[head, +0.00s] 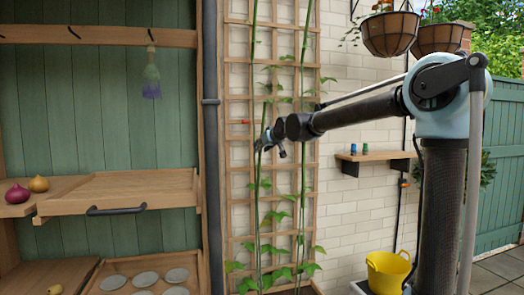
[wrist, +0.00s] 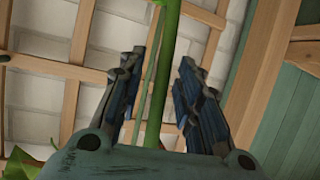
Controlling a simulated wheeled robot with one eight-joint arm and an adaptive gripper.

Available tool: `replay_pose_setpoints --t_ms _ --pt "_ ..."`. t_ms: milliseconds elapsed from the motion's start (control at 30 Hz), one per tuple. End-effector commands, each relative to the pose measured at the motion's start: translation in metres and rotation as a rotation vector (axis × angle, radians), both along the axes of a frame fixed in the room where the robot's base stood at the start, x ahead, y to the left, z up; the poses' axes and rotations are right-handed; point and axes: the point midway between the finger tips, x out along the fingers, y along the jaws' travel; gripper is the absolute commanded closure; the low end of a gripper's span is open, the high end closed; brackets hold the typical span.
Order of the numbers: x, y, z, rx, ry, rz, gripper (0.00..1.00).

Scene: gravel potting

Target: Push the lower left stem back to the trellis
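The wooden trellis (head: 228,190) stands against a white brick wall. Two green stems run up it, a left stem (head: 258,200) and a right stem (head: 303,160), both with leaves low down. My gripper (head: 268,143) is in front of the trellis at mid height, at the left stem. In the wrist view my gripper (wrist: 160,68) has its two dark fingers spread. A thick green stem (wrist: 154,125) passes between them, with space on both sides. The trellis slats (wrist: 48,66) show behind it. How far the stem stands off the trellis cannot be told.
A dark pipe (head: 211,150) and a wooden shelf unit (head: 120,205) with onions (head: 17,194) stand to the left. A small wall shelf (head: 375,156), hanging baskets (head: 389,34) and a yellow bucket (head: 388,272) are to the right. A red piece (head: 240,122) sits on the trellis.

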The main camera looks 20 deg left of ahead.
Motion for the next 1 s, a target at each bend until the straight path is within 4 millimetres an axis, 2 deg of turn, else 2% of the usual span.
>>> replay_pose_setpoints --t_ms 467,500,633,867,1000 --pt "0.008 0.007 -0.005 0.000 0.000 0.000 0.68" --pt "0.008 0.007 -0.005 0.000 0.000 0.000 0.70" --pt "0.008 0.007 -0.005 0.000 0.000 0.000 1.00" --pt "0.008 0.008 -0.004 -0.001 0.001 0.000 1.00" --pt "0.006 0.024 -0.002 -0.012 0.019 0.016 1.00"
